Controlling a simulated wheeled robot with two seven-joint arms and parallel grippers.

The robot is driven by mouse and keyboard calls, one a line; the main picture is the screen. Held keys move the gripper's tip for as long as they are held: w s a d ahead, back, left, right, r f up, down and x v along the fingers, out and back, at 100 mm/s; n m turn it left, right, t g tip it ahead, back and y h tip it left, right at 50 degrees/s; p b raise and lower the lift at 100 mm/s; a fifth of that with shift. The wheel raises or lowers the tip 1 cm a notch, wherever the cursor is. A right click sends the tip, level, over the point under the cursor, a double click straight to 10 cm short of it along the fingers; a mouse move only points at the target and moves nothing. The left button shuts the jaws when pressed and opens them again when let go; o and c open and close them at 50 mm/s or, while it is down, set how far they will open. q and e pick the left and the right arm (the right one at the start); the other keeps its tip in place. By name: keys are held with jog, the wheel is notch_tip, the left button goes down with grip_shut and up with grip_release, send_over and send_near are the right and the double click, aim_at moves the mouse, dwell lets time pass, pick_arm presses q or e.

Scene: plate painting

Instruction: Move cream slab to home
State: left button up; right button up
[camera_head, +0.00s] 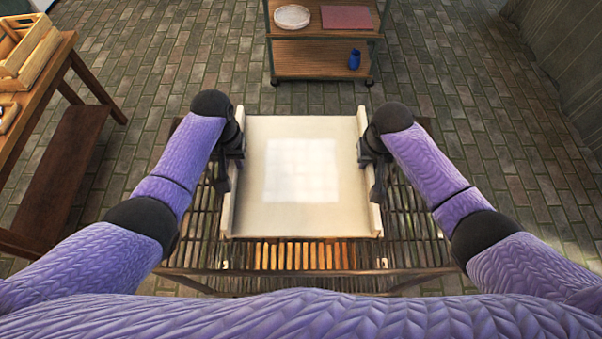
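The cream slab (265,215) is a wide, flat panel with raised rims along its left and right sides. It is in the middle of the head view, over a slatted table, with a paler square patch (302,170) at its centre. My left gripper (227,172) is at the slab's left rim, and my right gripper (375,176) is at its right rim. Both are dark and seem to touch the rims. The fingertips are too small and dark to tell whether they are closed on them. I cannot tell whether the slab rests on the slats or is held above them.
The slatted table (410,225) shows around the slab, with an orange glow beneath its near part. A wheeled shelf (320,57) at the back holds a white round plate (292,17), a reddish mat (346,17) and a blue jar (354,59). A wooden bench (60,170) stands at left.

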pick_arm(q)
jog(key=shift+o, duration=1.1)
jog(key=shift+r, duration=0.1)
pick_arm(e)
jog(key=shift+o, duration=1.1)
jog(key=shift+a+r, duration=0.1)
pick_arm(q)
jog(key=shift+o, duration=1.1)
pick_arm(e)
jog(key=shift+o, duration=1.1)
jog(key=shift+s, duration=0.1)
jog(key=shift+r, duration=0.35)
pick_arm(q)
notch_tip(320, 180, up, 12)
pick_arm(e)
notch_tip(320, 180, up, 11)
jog(key=s, duration=0.1)
jog(key=shift+s, duration=0.35)
pick_arm(q)
jog(key=shift+s, duration=0.1)
pick_arm(e)
jog(key=shift+s, duration=0.1)
